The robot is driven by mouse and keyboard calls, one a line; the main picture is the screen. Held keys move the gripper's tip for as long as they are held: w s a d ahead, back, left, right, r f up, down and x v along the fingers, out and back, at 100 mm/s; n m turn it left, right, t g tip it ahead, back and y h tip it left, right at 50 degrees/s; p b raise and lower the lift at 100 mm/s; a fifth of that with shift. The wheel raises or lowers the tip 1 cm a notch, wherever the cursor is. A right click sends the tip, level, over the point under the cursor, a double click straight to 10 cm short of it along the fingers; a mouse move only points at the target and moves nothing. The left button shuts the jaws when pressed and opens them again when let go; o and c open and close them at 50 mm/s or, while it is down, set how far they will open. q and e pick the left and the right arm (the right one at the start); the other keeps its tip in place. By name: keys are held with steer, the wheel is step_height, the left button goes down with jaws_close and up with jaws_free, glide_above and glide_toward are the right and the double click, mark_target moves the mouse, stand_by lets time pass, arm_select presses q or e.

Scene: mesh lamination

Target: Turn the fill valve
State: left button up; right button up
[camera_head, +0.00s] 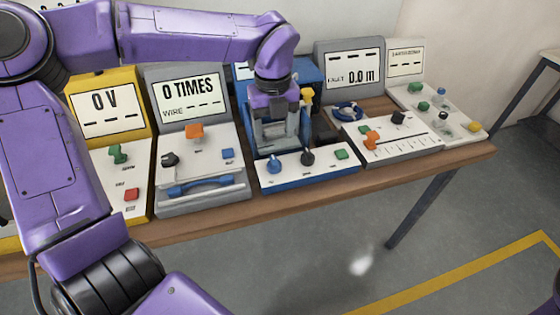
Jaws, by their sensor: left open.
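My left gripper (273,146) points down over the blue-based machine in the middle of the bench, its jaws open. Just in front of it, on that machine's white panel (290,178), are a blue knob (274,164), a black knob (308,157) and a green button (341,154). The blue knob is closest to the fingertips; I cannot tell whether they touch it. The panel labels are too small to read, so I cannot tell which control is the fill valve. My gripper and wrist hide much of this machine's screen and middle. My right gripper is not in view.
A grey machine (190,86) reading "0 TIMES" stands left, with an orange knob (194,131) and blue handle. A yellow machine (105,80) reads "0 V". Right is a "0.0 m" machine (349,55). A yellow-topped part (307,96) stands close beside my gripper.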

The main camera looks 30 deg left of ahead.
mark_target(274, 160)
arm_select(q)
steer(key=f, duration=1)
steer(key=shift+s+p, duration=0.2)
steer(key=shift+p, duration=0.2)
steer(key=shift+r, duration=0.1)
steer(key=c, duration=1.1)
